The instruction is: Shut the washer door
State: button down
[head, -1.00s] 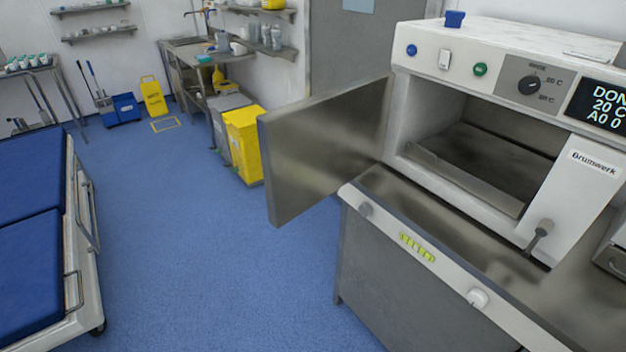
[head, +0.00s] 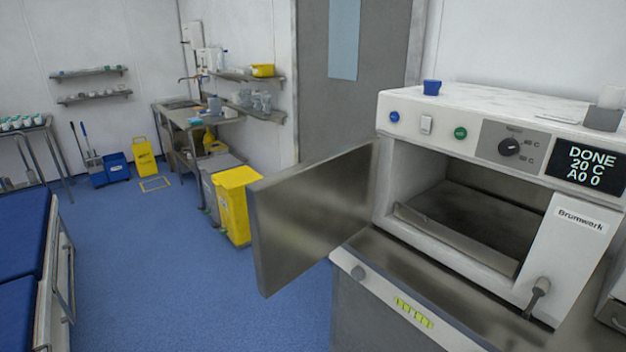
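The washer (head: 405,180) is a white box on a steel-topped cabinet at the right of the head view. Its metal door (head: 312,215) stands wide open, swung out to the left from the left side of the opening. The chamber (head: 475,215) looks empty in the part that shows. The front has a dial (head: 509,146), a display (head: 586,166) reading DONE 20 C A0 0, and a lever handle (head: 537,297) at the lower right. My gripper is not in view.
A blue-padded bed (head: 25,245) stands at the left. A yellow bin (head: 236,205) and a grey bin stand behind the door. A blue cup (head: 432,87) sits on the washer. Blue floor (head: 160,280) between bed and washer is clear.

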aim_at(299, 214)
jog(key=i+j+z, duration=0.1)
jog(key=i+j, duration=0.15)
jog(key=i+j+z, duration=0.15)
jog(key=i+j, duration=0.15)
jog(key=i+j+z, duration=0.1)
jog(key=j, duration=0.3)
jog(key=i+j+z, duration=0.1)
jog(key=i+j, duration=0.25)
jog(key=i+j+z, duration=0.1)
jog(key=j, duration=0.3)
jog(key=i+j+z, duration=0.15)
jog(key=i+j, duration=0.15)
jog(key=i+j+z, duration=0.1)
jog(key=j, duration=0.4)
jog(key=k+l+u, duration=0.15)
jog(key=u, duration=0.3)
jog(key=k+l+u, duration=0.2)
jog(key=u, duration=0.25)
jog(key=k+l+u, duration=0.2)
jog(key=u, duration=0.2)
